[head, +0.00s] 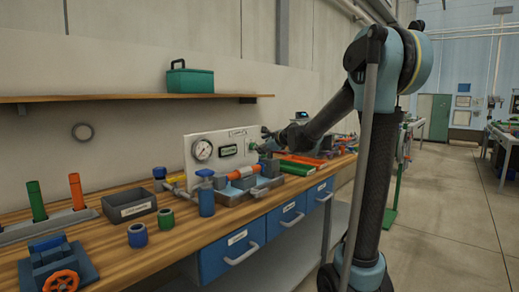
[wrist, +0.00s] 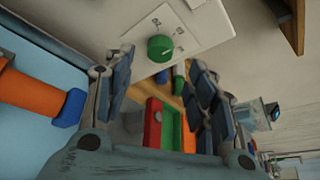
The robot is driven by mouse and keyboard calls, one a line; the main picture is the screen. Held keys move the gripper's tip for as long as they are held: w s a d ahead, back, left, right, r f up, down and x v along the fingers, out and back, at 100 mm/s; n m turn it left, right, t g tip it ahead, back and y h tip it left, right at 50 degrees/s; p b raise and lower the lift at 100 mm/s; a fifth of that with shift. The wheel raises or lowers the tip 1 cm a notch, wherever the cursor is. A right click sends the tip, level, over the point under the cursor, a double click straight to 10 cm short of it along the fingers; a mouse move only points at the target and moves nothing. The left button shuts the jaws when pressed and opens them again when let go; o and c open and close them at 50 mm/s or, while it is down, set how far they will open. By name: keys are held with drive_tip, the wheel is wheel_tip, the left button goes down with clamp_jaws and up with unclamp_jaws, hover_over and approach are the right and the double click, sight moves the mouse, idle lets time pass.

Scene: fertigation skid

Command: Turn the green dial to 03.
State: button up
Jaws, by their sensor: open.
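The green dial (wrist: 160,47) is a round knob on a white plate (wrist: 190,27) with small marks around it, shown tilted in the wrist view. The marks are too small to read, so I cannot tell where the dial points. My gripper (wrist: 161,60) is open, with its two fingers on either side of the dial in the picture. I see no contact with the dial. In the head view my gripper (head: 265,139) is at the right end of the white panel (head: 196,177), where the dial is hard to make out.
A shelf with a green box (head: 190,80) is above.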

drive_tip(key=shift+v, duration=2.55)
drive_tip(key=shift+f, duration=0.1)
drive_tip(key=s+d+f+n+g+h, duration=0.2)
drive_tip(key=s+d+f+n, duration=0.5)
drive_tip(key=s, duration=0.7)
drive_tip(key=s+d+f+n+g+h, duration=0.3)
drive_tip(key=s+d+f+n, duration=0.3)
drive_tip(key=s+f, duration=0.6)
drive_tip(key=s+d+f+n+g+h, duration=0.3)
drive_tip(key=s+d+f+n, duration=0.4)
drive_tip(key=s, duration=1)
wheel_tip(320, 180, down, 2)
drive_tip(key=shift+d+f+n+g, duration=0.2)
drive_tip(key=shift+d+n+g, duration=0.15)
drive_tip(key=shift+n+g, duration=0.4)
drive_tip(key=shift+w+f+g, duration=0.2)
drive_tip(key=shift+w+g, duration=0.05)
drive_tip(key=shift+w, duration=0.1)
